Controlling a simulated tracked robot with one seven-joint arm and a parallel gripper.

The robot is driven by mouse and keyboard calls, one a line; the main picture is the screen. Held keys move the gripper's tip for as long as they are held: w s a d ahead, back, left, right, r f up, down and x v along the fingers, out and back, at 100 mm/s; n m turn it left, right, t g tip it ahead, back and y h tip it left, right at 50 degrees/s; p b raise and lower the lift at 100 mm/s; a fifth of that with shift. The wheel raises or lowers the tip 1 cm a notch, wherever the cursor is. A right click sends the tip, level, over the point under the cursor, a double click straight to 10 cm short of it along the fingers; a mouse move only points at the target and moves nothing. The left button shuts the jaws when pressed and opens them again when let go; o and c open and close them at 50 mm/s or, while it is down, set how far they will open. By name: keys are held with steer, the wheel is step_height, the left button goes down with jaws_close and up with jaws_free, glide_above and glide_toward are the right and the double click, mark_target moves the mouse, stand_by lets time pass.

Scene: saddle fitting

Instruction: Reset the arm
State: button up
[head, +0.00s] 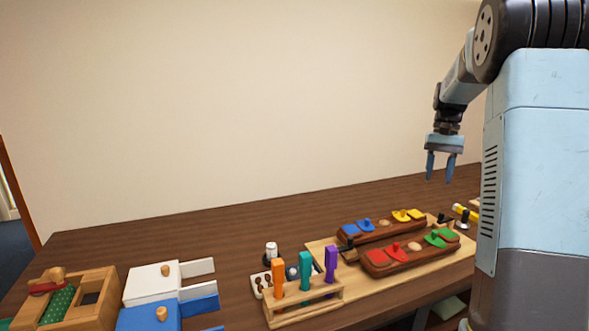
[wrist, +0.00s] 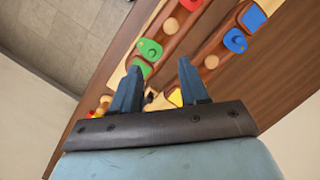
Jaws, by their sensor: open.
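My gripper (head: 440,166) hangs fingers down in the air above the right part of the table, apart from everything below it. Its two blue fingers stand apart with nothing between them; they also show in the wrist view (wrist: 158,88). Below it on a light wooden board (head: 325,253) are two brown wooden bases. The near base (head: 405,262) carries red and green saddle-shaped pieces. The far base (head: 383,231) carries blue and yellow pieces. In the wrist view the green piece (wrist: 150,48) and the blue piece (wrist: 235,40) lie beyond the fingertips.
A wooden rack (head: 305,300) holds orange, teal and purple handled tools. White (head: 152,283) and blue (head: 150,317) boxes and a wooden box (head: 100,306) stand at the left. Small yellow and black items (head: 463,211) lie at the right. The table's back middle is clear.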

steer(key=s+a+r+n+t+h, duration=0.1)
steer(key=s+a+r+t, duration=0.1)
steer(key=s+a+r, duration=0.35)
steer(key=s+a+r+n+t, duration=0.1)
steer(key=s+a+r+t, duration=0.1)
steer(key=s+a, duration=0.65)
steer(key=s+a+f+n+t, duration=0.1)
steer(key=s+a+f+t, duration=0.1)
steer(key=s, duration=0.7)
steer(key=s+a+f+n+t, duration=0.1)
steer(key=s+a+f+t, duration=0.1)
steer(key=s, duration=0.6)
steer(key=shift+s+f, duration=0.2)
steer(key=shift+s, duration=0.2)
